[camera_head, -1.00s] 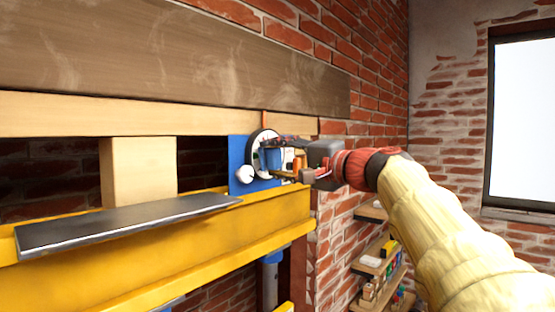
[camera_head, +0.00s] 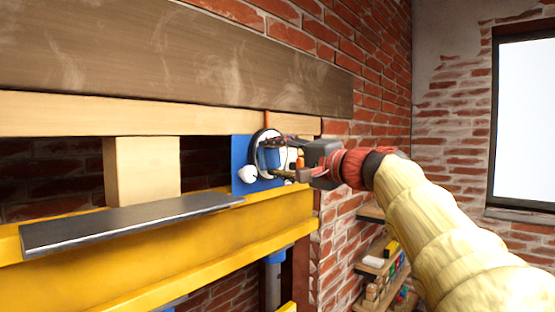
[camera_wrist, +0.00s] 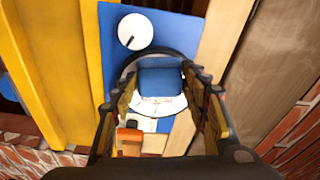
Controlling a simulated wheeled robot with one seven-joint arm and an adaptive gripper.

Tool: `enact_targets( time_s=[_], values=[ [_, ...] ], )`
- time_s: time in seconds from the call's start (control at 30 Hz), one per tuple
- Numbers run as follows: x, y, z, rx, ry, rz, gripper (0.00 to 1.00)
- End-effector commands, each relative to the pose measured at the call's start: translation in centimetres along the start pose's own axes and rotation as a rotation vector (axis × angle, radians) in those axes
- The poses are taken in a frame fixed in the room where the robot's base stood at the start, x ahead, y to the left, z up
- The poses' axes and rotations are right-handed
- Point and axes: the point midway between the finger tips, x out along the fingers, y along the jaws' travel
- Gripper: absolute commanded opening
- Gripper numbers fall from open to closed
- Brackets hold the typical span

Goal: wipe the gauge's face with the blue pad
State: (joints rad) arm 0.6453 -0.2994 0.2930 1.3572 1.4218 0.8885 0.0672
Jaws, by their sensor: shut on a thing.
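The gauge (camera_wrist: 171,106) is round with a white face and a dark rim, mounted on a blue board (camera_wrist: 179,31). It also shows in the head view (camera_head: 257,143), partly hidden by my gripper. My gripper (camera_wrist: 160,82) is shut on the blue pad (camera_wrist: 160,77) and holds it in front of the gauge's face, over its middle. The pad also shows in the head view (camera_head: 271,159). The lower part of the face, with its marks, shows below the pad in the wrist view. Whether the pad touches the face I cannot tell.
A white disc with a black mark (camera_wrist: 135,32) sits on the board beside the gauge. An orange part (camera_wrist: 130,138) is close to the left finger. A yellow beam (camera_head: 150,245) with a dark plate (camera_head: 130,223) runs left. Shelves (camera_head: 372,268) stand below right.

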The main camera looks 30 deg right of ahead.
Motion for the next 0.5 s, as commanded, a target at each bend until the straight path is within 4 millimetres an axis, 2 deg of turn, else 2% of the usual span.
enact_targets(
  time_s=[0.5],
  values=[
    [0.97, 0.04, 0.12, 0.0, 0.0, 0.0, 0.25]
  ],
)
